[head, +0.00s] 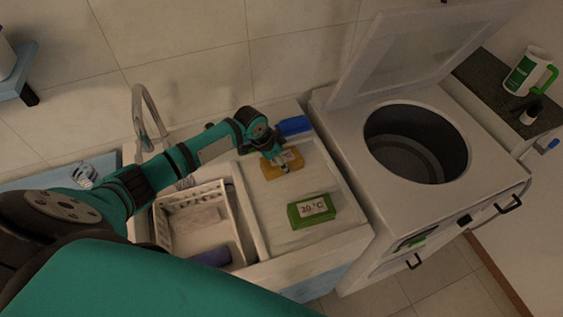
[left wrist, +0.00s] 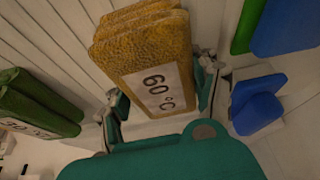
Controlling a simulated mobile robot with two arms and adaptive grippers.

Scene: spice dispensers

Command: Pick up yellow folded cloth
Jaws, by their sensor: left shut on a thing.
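The yellow folded cloth (head: 296,162) is at the back of the white ribbed counter section beside the washer in the head view. In the left wrist view the yellow cloth (left wrist: 150,48) shows stacked folds and a white "60 °C" label. My left gripper (head: 283,169) reaches down onto it from the left. In the left wrist view the fingers of my left gripper (left wrist: 160,100) sit on both sides of the cloth, shut on it. I cannot tell whether the cloth is clear of the surface. My right gripper is not in view.
A green folded cloth (head: 300,219) labelled "30 °C" lies nearer the front. A blue object (head: 294,126) is behind the yellow cloth. A white basket (head: 160,217) stands left, by the faucet (head: 140,98). The top-loading washer (head: 352,178) at right has its lid up.

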